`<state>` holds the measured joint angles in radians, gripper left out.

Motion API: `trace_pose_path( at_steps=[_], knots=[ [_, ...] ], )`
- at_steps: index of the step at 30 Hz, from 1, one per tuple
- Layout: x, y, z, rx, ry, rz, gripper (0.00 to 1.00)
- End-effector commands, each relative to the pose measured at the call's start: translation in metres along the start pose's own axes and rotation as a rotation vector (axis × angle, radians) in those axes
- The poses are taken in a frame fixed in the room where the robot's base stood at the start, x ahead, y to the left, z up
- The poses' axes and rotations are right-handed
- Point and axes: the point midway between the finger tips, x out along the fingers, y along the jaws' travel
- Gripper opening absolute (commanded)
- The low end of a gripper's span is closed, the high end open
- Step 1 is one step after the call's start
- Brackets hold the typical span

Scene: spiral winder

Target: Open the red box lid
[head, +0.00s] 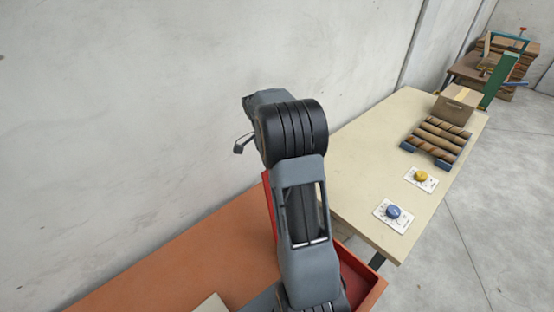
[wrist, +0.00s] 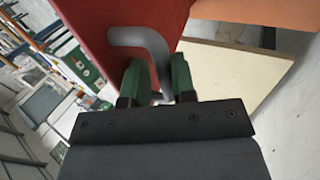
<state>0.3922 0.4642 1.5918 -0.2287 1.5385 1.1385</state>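The red box (head: 376,289) stands by the orange table, partly hidden behind my arm in the head view. A red panel edge (head: 268,206) rises steeply left of my arm and looks like the lid, raised. In the wrist view the red lid panel (wrist: 100,22) fills the upper middle, with a grey bent handle (wrist: 140,36) on it. My gripper (wrist: 157,82) has its green fingers on both sides of the handle, which fills most of the gap, so it appears shut on it. The gripper is hidden in the head view.
An orange table top (head: 200,258) lies at left against the grey wall. A cream table (head: 365,165) at right holds a blue knob (head: 393,211), a yellow knob (head: 421,176), a rack of brown rolls (head: 437,138) and a cardboard box (head: 455,105). Open floor lies at right.

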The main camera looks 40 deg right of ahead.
Motion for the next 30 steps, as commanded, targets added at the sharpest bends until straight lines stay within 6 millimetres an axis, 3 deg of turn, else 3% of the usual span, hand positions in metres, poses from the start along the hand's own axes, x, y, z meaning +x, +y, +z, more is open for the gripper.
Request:
trace_pose_path(
  at_steps=[5,16,30],
  knots=[
    [-0.001,0.0,0.0,0.002,0.001,-0.001,0.4],
    [-0.01,0.001,-0.001,0.005,0.002,-0.003,0.4],
    [-0.099,-0.001,-0.001,0.003,0.003,-0.004,0.4]
  ],
)
